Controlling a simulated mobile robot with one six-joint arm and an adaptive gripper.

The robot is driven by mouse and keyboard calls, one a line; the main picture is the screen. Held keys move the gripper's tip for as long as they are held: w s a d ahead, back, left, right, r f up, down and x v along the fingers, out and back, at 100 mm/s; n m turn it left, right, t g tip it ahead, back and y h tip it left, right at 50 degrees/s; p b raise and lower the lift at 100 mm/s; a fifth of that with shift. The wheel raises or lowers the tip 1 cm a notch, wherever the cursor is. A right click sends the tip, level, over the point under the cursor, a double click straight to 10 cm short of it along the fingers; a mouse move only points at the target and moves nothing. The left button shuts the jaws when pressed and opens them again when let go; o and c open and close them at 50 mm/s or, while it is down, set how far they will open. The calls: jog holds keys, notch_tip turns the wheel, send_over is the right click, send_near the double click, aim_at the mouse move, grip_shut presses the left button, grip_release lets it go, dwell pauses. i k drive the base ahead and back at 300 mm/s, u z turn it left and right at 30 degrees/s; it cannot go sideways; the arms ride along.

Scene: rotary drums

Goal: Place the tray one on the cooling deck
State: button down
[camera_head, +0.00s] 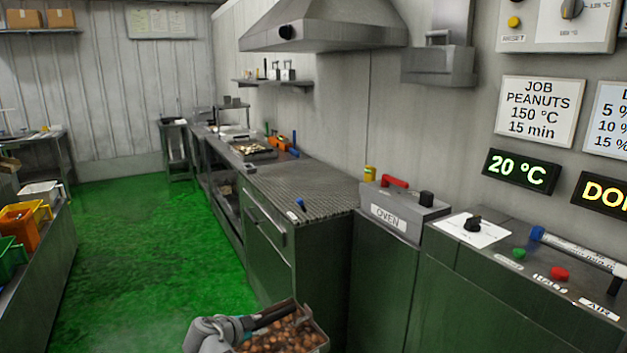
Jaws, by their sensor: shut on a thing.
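My gripper (244,324) is at the bottom of the head view, shut on a metal tray (322,333) filled with brown nuts. A dark bar, like a handle, runs from the gripper along the tray's upper edge. The tray's lower part is cut off by the picture edge. The tray is held in front of and below the counter, apart from it. The ribbed dark metal top (315,187), which looks like the cooling deck, lies beyond the tray. It is mostly bare, with a small blue-tipped item (300,204) near its front edge.
Another tray with contents (252,149) sits further back on the counter, near orange and blue tools (281,143). Coloured bins (20,225) stand on a left bench. The green floor (150,260) between is clear.

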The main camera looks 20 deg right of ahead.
aim_at(293, 179)
jog(key=z, duration=0.25)
jog(key=i, duration=1.2)
jog(key=z, duration=0.4)
